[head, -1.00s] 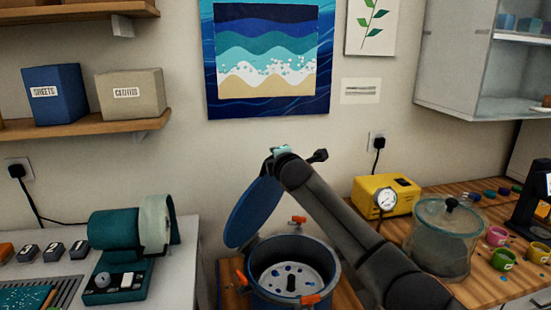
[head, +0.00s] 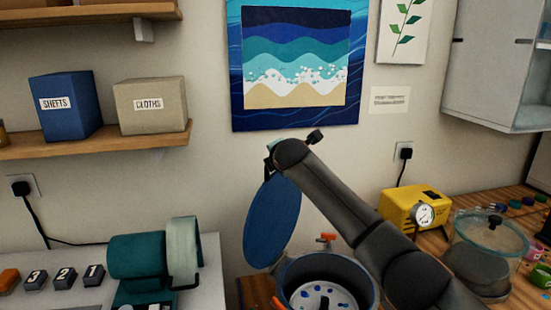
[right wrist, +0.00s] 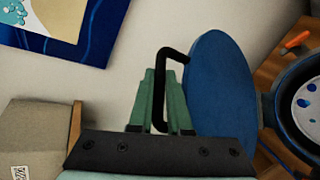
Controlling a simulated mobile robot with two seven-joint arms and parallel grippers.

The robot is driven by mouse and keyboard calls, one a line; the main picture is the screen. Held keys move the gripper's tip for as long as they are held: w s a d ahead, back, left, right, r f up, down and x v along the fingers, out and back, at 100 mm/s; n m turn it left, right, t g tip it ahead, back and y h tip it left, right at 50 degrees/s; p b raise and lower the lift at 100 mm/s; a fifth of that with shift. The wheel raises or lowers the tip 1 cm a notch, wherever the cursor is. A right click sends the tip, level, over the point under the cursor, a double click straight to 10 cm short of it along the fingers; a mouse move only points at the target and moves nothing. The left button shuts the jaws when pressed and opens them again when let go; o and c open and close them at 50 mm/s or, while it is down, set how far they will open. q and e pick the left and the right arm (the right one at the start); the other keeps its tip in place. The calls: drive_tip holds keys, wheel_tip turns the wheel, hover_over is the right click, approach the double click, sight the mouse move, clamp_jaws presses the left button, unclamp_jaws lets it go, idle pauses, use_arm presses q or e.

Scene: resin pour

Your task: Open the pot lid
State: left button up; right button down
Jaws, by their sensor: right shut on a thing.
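The round blue pot lid (head: 272,222) stands steeply tilted above the left side of the pot, clear of the opening. The dark blue pot (head: 367,287) is open at the top, with a pale, spotted disc (head: 322,296) inside. The lid (right wrist: 222,95) and part of the pot (right wrist: 279,118) also show in the right wrist view. My right gripper (right wrist: 160,78) has its green fingers shut on the lid's black handle (right wrist: 168,54). In the head view, my right arm mostly hides this gripper. My left gripper is not in view.
An orange clamp (head: 327,238) sits at the pot's back rim. A yellow gauge box (head: 400,207) and a glass vessel (head: 490,236) stand on the right-hand wooden counter. A teal machine (head: 137,255) stands on the left bench. Shelves and a framed picture are on the wall.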

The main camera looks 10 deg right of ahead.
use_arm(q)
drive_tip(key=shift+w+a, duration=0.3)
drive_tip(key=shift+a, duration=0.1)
use_arm(e)
drive_tip(key=shift+w+a+r, duration=0.1)
drive_tip(key=shift+w+a, duration=0.25)
drive_tip(key=c, duration=0.9)
unclamp_jaws()
drive_tip(key=shift+o, duration=0.2)
drive_tip(key=shift+s, duration=0.1)
drive_tip(key=shift+b+v, duration=0.35)
drive_tip(key=shift+v, duration=0.55)
use_arm(q)
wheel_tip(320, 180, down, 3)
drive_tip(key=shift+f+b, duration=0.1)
drive_tip(key=shift+b, duration=1.15)
use_arm(e)
drive_tip(key=v, duration=1)
drive_tip(key=shift+s+r, duration=0.2)
drive_tip(key=shift+a, duration=0.1)
